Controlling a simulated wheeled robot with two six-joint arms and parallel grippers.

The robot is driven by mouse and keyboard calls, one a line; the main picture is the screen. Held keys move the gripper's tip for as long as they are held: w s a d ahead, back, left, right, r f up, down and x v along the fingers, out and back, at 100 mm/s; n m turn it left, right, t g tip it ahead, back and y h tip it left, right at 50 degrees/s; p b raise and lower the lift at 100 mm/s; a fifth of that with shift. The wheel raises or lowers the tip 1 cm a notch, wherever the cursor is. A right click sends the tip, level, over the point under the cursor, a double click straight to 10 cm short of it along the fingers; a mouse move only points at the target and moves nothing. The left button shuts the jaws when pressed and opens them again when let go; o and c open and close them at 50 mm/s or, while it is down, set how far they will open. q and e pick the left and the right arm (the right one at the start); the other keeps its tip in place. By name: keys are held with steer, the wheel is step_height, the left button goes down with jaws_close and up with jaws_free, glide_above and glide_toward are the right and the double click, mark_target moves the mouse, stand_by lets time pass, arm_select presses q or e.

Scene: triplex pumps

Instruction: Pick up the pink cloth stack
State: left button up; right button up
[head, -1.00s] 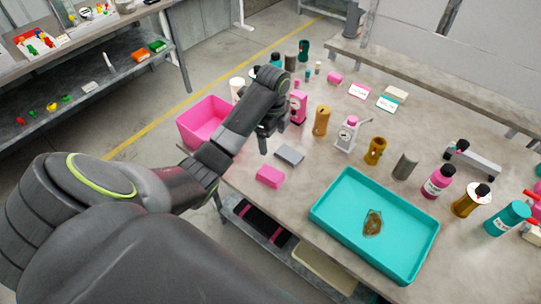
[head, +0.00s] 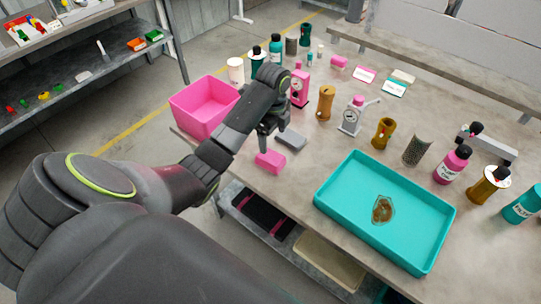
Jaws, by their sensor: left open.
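A small pink folded stack (head: 270,162) lies on the table's front edge, left of the teal tray; it looks like the cloth stack. A similar pink piece (head: 339,62) lies farther back. My left gripper (head: 268,142) is open and points down just behind and above the near pink stack, with nothing between its fingers. I cannot tell whether a fingertip touches the stack. My right gripper is not in view.
A pink bin (head: 204,108) stands to the left, and a teal tray (head: 335,201) holding a brown item to the right. Bottles and pump parts stand behind. The table front edge is close.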

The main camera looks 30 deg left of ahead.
mark_target(271, 157)
arm_select(q)
step_height(271, 157, down, 3)
steer(key=shift+f+b, duration=0.15)
steer(key=shift+b, duration=0.95)
steer(key=shift+s+f, duration=0.15)
steer(key=shift+f, duration=0.05)
steer(key=f, duration=0.1)
steer(key=f+p, duration=0.1)
steer(key=f, duration=0.1)
steer(key=shift+s+a+f, duration=0.1)
steer(key=shift+s+f, duration=0.2)
steer(key=shift+s, duration=0.05)
steer(key=shift+w+f, duration=0.1)
steer(key=shift+f, duration=0.4)
steer(key=c, duration=1.1)
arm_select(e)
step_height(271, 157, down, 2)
arm_select(q)
steer(key=shift+o, duration=0.2)
